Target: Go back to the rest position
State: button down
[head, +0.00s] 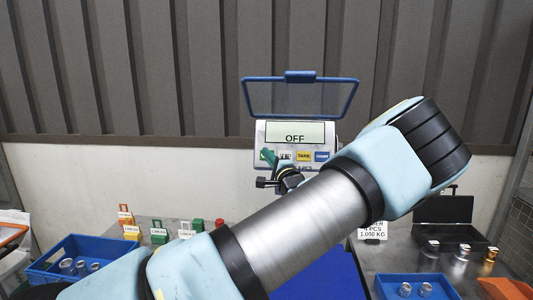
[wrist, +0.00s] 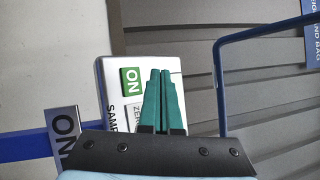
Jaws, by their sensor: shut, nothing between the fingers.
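My gripper (head: 268,157) is in front of the scale's button panel, at its left end, in the head view. Its two green fingers are shut with nothing between them, and they show close up in the wrist view (wrist: 163,72). The scale (head: 296,131) reads OFF on its display. I cannot tell whether the fingertips touch the panel. My arm crosses the head view from lower left to upper right and hides the lower part of the scale.
A blue-framed clear lid (head: 300,78) stands open above the scale. A blue bin (head: 70,246) with metal parts stands at left, near several coloured blocks (head: 158,233). Another blue bin (head: 440,281), an open black case (head: 450,212) and several weights (head: 462,252) stand at right.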

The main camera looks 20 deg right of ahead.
jog(key=shift+s, duration=0.1)
dwell(0.3)
jog(key=w+a+f+n+g, duration=0.1)
jog(key=a+f+n+g, duration=0.4)
jog(key=a, duration=0.5)
jog(key=w+a+f+n+g, duration=0.1)
jog(key=a+f+n+g, duration=0.35)
jog(key=a+f, duration=0.4)
jog(key=s+a+r+n+g, duration=0.2)
jog(key=s+a, duration=0.3)
jog(key=s, duration=0.3)
jog(key=s+a+r+n+g+h, duration=0.1)
jog(key=s+a+r+n+g, duration=0.1)
jog(key=s+a, duration=0.4)
jog(key=s+a+r+n+g, duration=0.2)
jog(key=s+a+n+g, duration=0.2)
jog(key=s, duration=0.8)
jog(key=shift+a+r+g+h, duration=0.3)
jog(key=shift+a+g, duration=0.35)
jog(key=shift+a, duration=0.4)
